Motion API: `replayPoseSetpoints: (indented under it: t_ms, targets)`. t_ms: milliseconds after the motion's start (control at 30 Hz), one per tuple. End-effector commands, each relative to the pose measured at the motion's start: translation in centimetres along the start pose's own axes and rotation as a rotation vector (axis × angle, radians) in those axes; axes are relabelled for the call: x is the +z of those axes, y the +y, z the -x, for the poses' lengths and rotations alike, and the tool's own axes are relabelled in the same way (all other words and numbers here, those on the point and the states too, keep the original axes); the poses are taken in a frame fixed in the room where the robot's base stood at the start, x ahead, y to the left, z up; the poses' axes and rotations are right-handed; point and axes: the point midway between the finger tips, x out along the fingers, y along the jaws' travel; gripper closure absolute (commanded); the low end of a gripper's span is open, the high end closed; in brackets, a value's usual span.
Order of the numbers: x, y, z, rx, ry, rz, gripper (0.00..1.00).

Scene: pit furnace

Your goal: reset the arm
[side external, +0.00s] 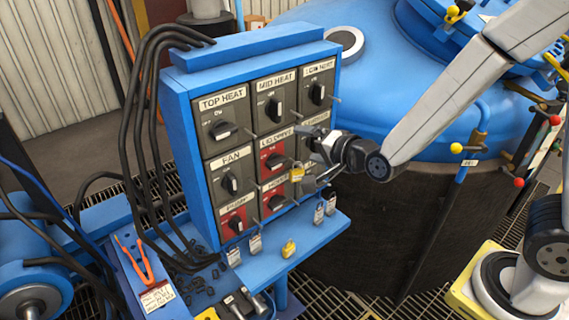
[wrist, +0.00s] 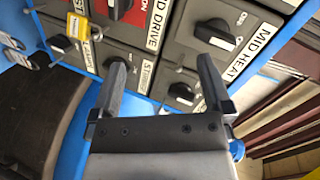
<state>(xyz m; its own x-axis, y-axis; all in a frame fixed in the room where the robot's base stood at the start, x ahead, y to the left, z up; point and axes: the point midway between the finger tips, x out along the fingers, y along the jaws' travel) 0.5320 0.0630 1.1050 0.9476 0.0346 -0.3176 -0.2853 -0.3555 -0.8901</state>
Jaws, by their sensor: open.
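My gripper (side external: 318,152) is in front of the right column of the blue switch panel (side external: 182,135), hiding part of the switches there. In the wrist view my gripper (wrist: 162,75) has its two dark fingers spread with nothing between them, and switch fronts show beyond. I cannot tell whether a fingertip touches the panel. The MID HEAT switch (wrist: 215,35) is at the upper right of the wrist view. A yellow padlock (side external: 297,172) hangs below and left of my gripper at the panel; it also shows in the wrist view (wrist: 78,27).
A shelf (side external: 322,234) below the panel has tags and another yellow padlock (side external: 289,249). Thin rods stick out from the panel between the switches. Black cables (side external: 128,130) loop at its left. The large blue furnace lid (side external: 385,75) is behind my arm.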

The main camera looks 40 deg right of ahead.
Motion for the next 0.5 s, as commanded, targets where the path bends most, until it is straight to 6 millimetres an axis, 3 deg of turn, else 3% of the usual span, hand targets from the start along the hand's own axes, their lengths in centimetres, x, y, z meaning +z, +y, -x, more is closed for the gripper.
replayPoseSetpoints:
  t_ms: [267,500]
  targets:
    - [-0.1,4.1,1.4,0.247,-0.162,0.342,0.00]
    - [-0.3,7.6,4.0,0.426,-0.367,0.631,0.00]
